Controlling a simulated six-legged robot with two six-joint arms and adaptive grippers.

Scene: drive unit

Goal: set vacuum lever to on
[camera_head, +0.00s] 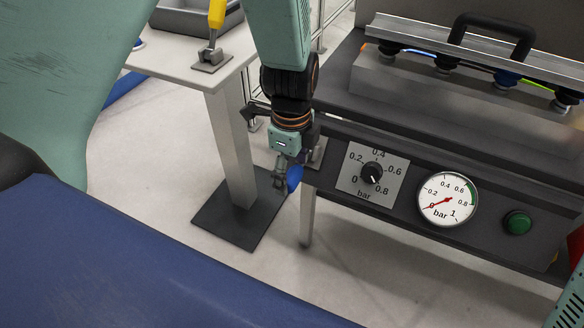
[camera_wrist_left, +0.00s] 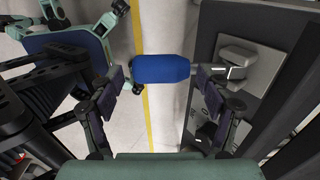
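The vacuum lever shows as a blue rounded handle (camera_wrist_left: 160,68) in the wrist view, lying crosswise, with its right end toward a metal fitting (camera_wrist_left: 237,72) on the side of the dark unit. In the head view only a small blue part of the lever (camera_head: 295,178) shows at the unit's left end, partly hidden by my left gripper (camera_head: 286,174). That gripper points down there. In the wrist view its two fingers (camera_wrist_left: 163,84) are spread wide, one toward each end of the handle, and nothing is clamped. Contact cannot be told. My right gripper is out of view.
The unit's front carries a black pressure knob (camera_head: 372,173), a gauge (camera_head: 447,199) with its red needle near 0, and a green button (camera_head: 517,222). A suction bar with a black handle (camera_head: 492,34) is above. A white table (camera_head: 185,62) with a yellow-handled clamp (camera_head: 216,14) stands left.

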